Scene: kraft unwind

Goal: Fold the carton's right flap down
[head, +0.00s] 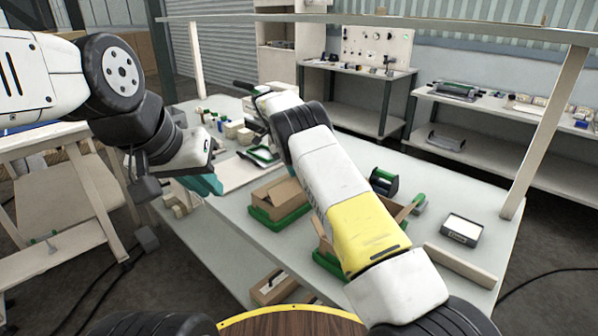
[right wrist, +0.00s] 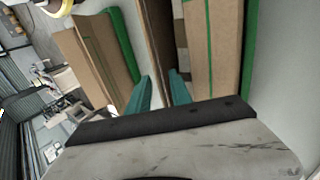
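The open carton (head: 323,226) sits on a green tray (head: 328,263), mostly hidden behind my right arm in the head view. One raised flap (head: 405,212) with a green edge shows right of the arm. In the right wrist view the carton has a thin brown panel (right wrist: 156,30), greyish contents and a broad panel (right wrist: 213,50) with a green stripe. My right gripper (right wrist: 160,76) is open there, its teal fingers apart by the thin panel; contact is unclear. Its fingers are hidden in the head view. My left gripper (head: 208,184) is over the table's left edge, its opening unclear.
A second carton (head: 283,194) stands on another green tray (head: 262,218) to the left. A dark roll with green ends (head: 383,182) stands behind the open carton. A dark box with a white top (head: 462,228) and a beige bar (head: 460,264) lie to the right.

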